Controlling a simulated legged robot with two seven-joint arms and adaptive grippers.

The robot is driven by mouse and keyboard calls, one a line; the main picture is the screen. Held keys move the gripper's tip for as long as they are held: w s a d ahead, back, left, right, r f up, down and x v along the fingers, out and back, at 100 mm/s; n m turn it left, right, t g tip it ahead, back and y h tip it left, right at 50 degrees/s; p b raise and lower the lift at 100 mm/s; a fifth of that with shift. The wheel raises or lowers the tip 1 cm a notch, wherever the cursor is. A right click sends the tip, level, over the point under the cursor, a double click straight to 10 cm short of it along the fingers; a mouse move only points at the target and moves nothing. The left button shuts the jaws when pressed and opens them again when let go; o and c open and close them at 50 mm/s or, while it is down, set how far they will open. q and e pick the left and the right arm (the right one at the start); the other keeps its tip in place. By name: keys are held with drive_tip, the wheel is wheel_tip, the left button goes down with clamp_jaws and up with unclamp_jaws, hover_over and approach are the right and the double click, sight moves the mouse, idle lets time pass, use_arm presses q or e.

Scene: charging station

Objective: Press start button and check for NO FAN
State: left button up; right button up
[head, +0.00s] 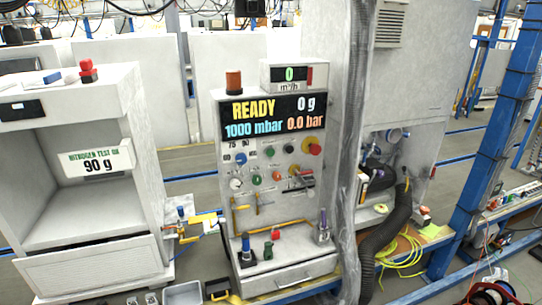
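The charging station (228,165) stands upright in the middle of the head view. Its dark display (274,116) reads READY, 0 g, 1000 mbar and 0.0 bar; no NO FAN text shows. A small meter on top (289,75) reads 0 m³/h. I cannot tell which one is the start button; the labels are too small. Neither of my grippers shows in the head view.
A white cabinet with a sign (97,162) reading NITROGEN TEST OK, 90 g stands at left. A wrapped vertical column (353,150) and a dark corrugated hose (388,240) are right of the panel. A blue post (490,130) stands farther right. Small fittings crowd the panel's lower shelf.

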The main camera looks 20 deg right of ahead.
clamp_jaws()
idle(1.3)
